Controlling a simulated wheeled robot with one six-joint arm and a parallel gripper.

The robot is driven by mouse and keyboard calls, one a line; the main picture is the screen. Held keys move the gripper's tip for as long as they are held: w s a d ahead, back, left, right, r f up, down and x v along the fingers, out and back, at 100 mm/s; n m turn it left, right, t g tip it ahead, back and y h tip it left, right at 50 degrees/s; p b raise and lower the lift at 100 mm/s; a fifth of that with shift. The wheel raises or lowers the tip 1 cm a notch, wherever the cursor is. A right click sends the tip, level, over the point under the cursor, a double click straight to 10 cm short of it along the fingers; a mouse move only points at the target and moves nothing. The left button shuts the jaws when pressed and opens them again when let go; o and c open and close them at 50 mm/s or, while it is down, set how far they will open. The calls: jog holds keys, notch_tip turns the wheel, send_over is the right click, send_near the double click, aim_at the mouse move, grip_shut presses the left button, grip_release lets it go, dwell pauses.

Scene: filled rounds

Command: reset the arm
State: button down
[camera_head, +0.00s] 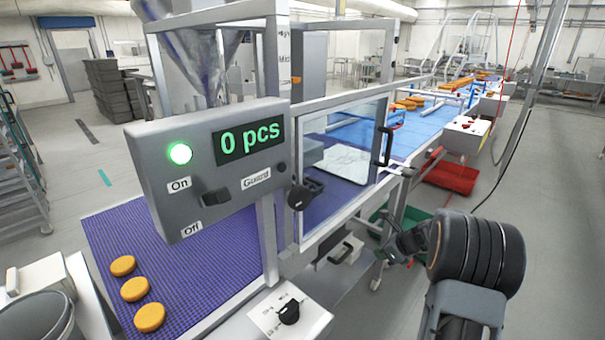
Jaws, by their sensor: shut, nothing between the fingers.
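My arm rises at the lower right, its thick dark joint in front of the line's frame. My gripper (398,246) is small and dark at the left of that joint, in front of the machine's lower frame. It is shut and holds nothing that I can see. Its fingertips are small and partly lost against the dark background. It looks apart from the grey control box (212,160), whose display reads "0 pcs" with a lit green lamp.
Three orange rounds (135,289) lie on the purple belt (185,275) at the lower left. A clear guard door (343,165) with a black handle stands beside the control box. A red crate (450,177) and a green crate (400,217) sit below the blue conveyor (385,135).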

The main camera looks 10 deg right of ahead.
jog(key=s+a+r+n+g, duration=0.1)
jog(key=s+a+n+g, duration=0.4)
jog(key=s+n, duration=0.7)
jog(key=s+a+r+n+t+h+p, duration=0.2)
jog(key=s+a+r+n+h+p, duration=0.2)
jog(key=s+a+r+n, duration=0.7)
notch_tip(320, 180, up, 3)
jog(key=a+n, duration=0.2)
jog(key=n, duration=0.3)
jog(key=shift+s+n+h, duration=0.15)
jog(key=shift+n+h, duration=0.15)
jog(key=shift+a+r, duration=0.1)
jog(key=shift+a, duration=0.15)
